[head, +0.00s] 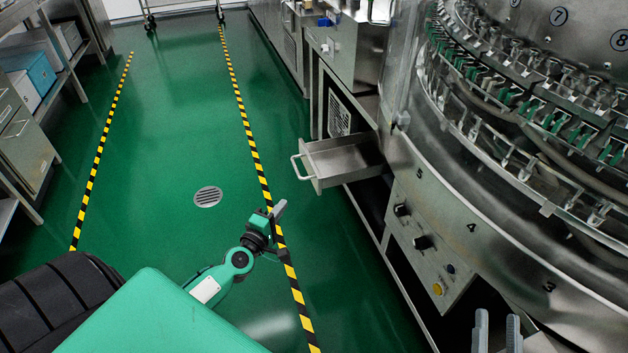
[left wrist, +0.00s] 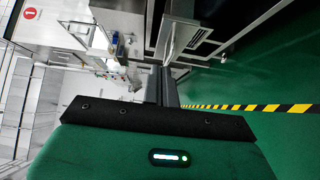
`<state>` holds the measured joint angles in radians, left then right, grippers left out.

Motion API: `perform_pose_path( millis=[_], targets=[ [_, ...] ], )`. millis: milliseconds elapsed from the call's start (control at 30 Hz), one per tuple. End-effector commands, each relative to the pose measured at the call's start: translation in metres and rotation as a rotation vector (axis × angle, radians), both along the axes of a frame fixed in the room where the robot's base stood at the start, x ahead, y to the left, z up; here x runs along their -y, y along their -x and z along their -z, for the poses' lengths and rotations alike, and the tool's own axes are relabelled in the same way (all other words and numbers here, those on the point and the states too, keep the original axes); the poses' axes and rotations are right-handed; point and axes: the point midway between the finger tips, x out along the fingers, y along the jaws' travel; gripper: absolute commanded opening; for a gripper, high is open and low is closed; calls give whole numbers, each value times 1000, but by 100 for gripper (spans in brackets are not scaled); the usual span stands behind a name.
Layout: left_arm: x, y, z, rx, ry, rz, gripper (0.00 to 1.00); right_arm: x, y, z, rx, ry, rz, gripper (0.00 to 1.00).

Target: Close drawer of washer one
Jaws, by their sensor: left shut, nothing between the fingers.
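The washer's metal drawer (head: 345,160) is pulled out from the lower left side of the large round steel washer (head: 450,215). The drawer looks empty, and its pale handle (head: 297,168) faces left over the floor. My left gripper (head: 280,209) is shut and empty, below and slightly left of the drawer front, apart from it in the head view. Its closed fingers (left wrist: 167,85) also show in the left wrist view, pointing toward a metal part that seems to be the drawer (left wrist: 177,32). My right gripper (head: 497,332) shows only its two fingertips, apart, at the bottom right edge.
A control panel (head: 425,245) with knobs and a yellow button is on the washer, right of the drawer. Green floor with striped tape (head: 258,165) and a round drain (head: 208,197) lies free to the left. Shelves (head: 62,75) stand at far left.

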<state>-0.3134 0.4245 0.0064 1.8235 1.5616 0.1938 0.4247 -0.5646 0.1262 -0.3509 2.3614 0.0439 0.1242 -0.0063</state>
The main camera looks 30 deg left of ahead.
Motion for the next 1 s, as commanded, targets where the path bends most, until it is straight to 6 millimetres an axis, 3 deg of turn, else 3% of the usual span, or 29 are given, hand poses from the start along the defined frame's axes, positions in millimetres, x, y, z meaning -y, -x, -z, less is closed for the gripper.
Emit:
perform_pose_path(
  millis=[300, 600, 800, 1000],
  targets=[
    [-4, -50, -1, 3, -1, 0, 0, -2, 0, 8, -42, 10, -7, 36],
    [-4, -97, -1, 3, -1, 1, 0, 1, -1, -5, 26, -5, 4, 36],
    [13, -115, 0, 1, -1, 1, 0, 1, -1, -1, 7, 2, 1, 36],
    [19, -121, 0, 0, -3, 0, 0, 1, -1, -2, 16, -2, 2, 36]
  ],
)
